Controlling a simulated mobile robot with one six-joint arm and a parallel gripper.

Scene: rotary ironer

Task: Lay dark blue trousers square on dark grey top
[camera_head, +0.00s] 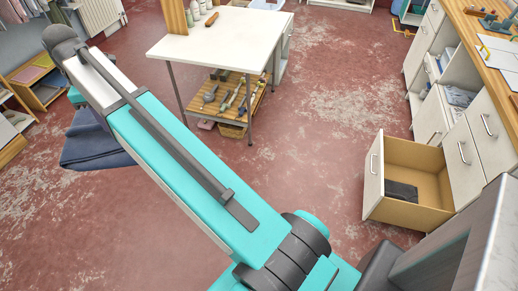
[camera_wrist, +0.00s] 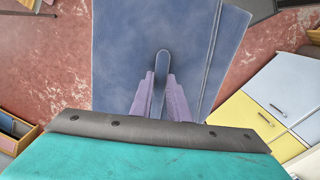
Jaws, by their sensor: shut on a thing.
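The dark blue trousers (camera_head: 92,145) show as a folded bundle at the left of the head view, partly hidden behind my arm and above the red floor. In the wrist view the trousers (camera_wrist: 122,45) spread as a flat blue panel ahead of my gripper (camera_wrist: 160,92). The purple fingers are shut on a fold of the trousers. My arm hides the gripper in the head view. A dark grey patch (camera_wrist: 262,9) shows at the top right of the wrist view; I cannot tell whether it is the dark grey top.
A white table (camera_head: 225,32) with bottles and a lower wooden shelf stands at the back. An open drawer (camera_head: 408,185) with a dark item juts out from the white cabinets at the right. Low shelves (camera_head: 40,80) stand at far left. The red floor between is clear.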

